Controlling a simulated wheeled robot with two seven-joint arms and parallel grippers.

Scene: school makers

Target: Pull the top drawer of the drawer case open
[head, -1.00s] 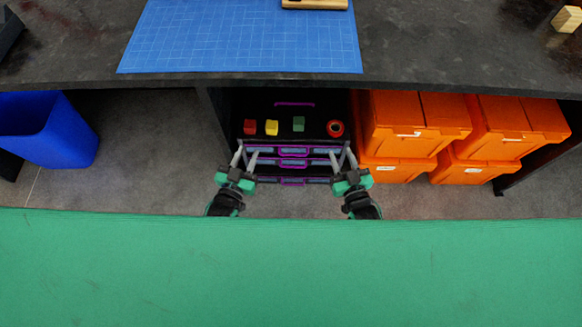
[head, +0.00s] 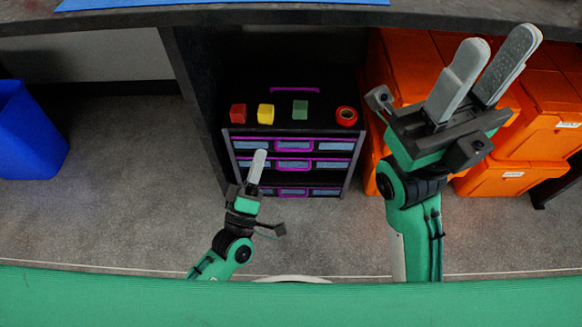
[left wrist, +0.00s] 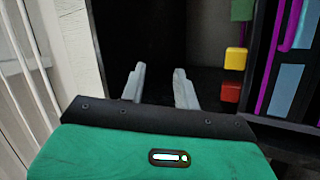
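The black drawer case (head: 263,92) stands on the floor under the bench, with purple-edged drawers stacked on its front. The top drawer (head: 335,146) looks shut, with a purple handle (head: 294,149) at its middle. My left gripper (head: 258,163) is in front of the case, left of the handle, and seen edge-on; it hides part of the lower drawers. In the left wrist view its two fingers (left wrist: 160,82) stand apart and empty, with drawer fronts (left wrist: 285,92) to the right. My right gripper (head: 499,44) is raised at the right, fingers apart and empty.
A red block (head: 238,113), yellow block (head: 265,114), green block (head: 300,109) and red ring (head: 346,116) sit on the case. Orange crates (head: 510,178) stand to the right, partly behind my right arm. A blue bin (head: 30,135) is far left; floor between is clear.

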